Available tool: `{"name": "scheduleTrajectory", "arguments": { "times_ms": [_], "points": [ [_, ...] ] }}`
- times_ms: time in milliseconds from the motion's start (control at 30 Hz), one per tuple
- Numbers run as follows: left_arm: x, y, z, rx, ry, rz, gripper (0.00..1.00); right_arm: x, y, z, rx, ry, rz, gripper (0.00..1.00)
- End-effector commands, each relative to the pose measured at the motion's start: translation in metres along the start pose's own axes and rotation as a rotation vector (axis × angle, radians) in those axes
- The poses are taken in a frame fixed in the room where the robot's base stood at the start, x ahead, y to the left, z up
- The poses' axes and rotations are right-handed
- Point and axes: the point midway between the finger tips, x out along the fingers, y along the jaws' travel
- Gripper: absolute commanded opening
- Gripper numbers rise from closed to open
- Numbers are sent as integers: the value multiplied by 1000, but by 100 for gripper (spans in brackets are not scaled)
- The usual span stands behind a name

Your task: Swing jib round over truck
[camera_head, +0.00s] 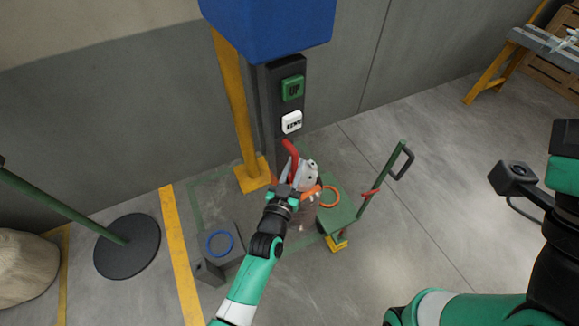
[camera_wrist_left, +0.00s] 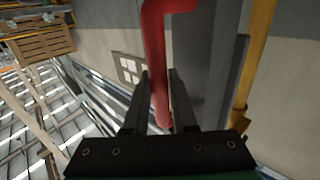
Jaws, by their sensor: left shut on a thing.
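My left gripper (camera_head: 287,188) is shut on a red bent handle (camera_head: 291,160). In the left wrist view the handle (camera_wrist_left: 158,75) runs up between the two fingers and bends right at the top. The green truck (camera_head: 343,218) stands just right of the gripper, with an upright push handle on its right. A grey-white thing (camera_head: 309,172) shows right behind the gripper, partly hidden; I cannot tell how it is held. Which part is the jib arm is unclear. A dark part of my right gripper (camera_head: 565,137) shows at the right edge, its fingers unclear.
A blue housing (camera_head: 268,25) tops a yellow post (camera_head: 236,110). Green UP (camera_head: 292,88) and white (camera_head: 291,122) buttons sit beside it. A grey block (camera_head: 217,262) with a blue ring stands left of my arm. A black-based stand (camera_head: 127,247) is farther left. Floor right of the truck is clear.

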Motion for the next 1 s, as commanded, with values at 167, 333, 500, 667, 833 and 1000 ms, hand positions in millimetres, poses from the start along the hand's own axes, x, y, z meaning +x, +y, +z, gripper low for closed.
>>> {"name": "scheduleTrajectory", "arguments": {
  "times_ms": [167,333,500,667,833,1000],
  "points": [
    [1,1,-1,2,2,0,0,0,0,0,0,0,0,50],
    [1,2,-1,2,3,1,0,0,0,0,0,0,0,50],
    [1,2,-2,1,3,2,50,0,0,0,0,0,0,50],
    [1,2,-1,1,3,2,55,0,0,0,0,0,0,50],
    [0,2,-2,1,2,2,55,1,0,-1,0,0,0,50],
    [-16,2,-6,1,1,2,55,16,0,-15,0,0,0,50]
  ]
}}
